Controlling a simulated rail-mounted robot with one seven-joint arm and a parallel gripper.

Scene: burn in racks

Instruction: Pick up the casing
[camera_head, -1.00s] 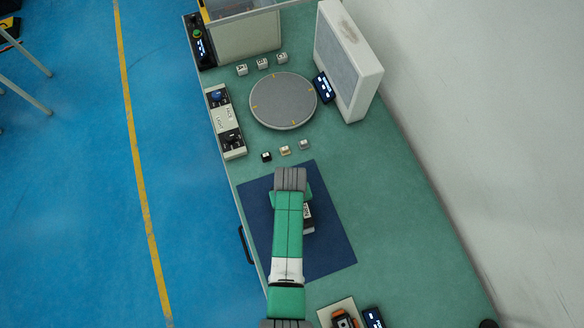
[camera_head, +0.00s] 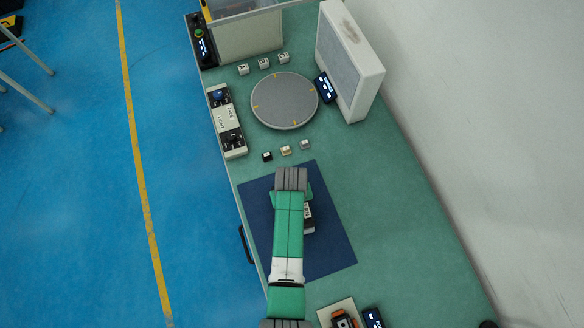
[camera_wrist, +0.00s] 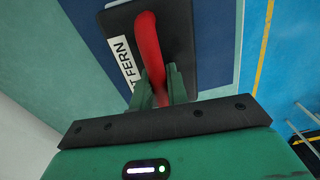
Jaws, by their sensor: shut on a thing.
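The casing is a dark block with a red curved handle (camera_wrist: 149,40) and a white label reading "T FERN" (camera_wrist: 123,62). The casing's dark body (camera_wrist: 180,35) fills the top middle of the wrist view. My gripper (camera_wrist: 160,86) is shut on the red handle, its green fingers on either side of it. In the head view only the right edge of the casing (camera_head: 309,222) shows, over the blue mat (camera_head: 335,255). My arm hides the rest of it and the gripper's fingers. I cannot tell whether the casing touches the mat.
A round grey turntable (camera_head: 284,101) lies ahead on the green bench, with small labelled blocks (camera_head: 286,151) before and behind it. A switch panel (camera_head: 226,122) stands at the left edge and a white boxed panel (camera_head: 350,60) at the right. The bench right of the mat (camera_head: 385,205) is clear.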

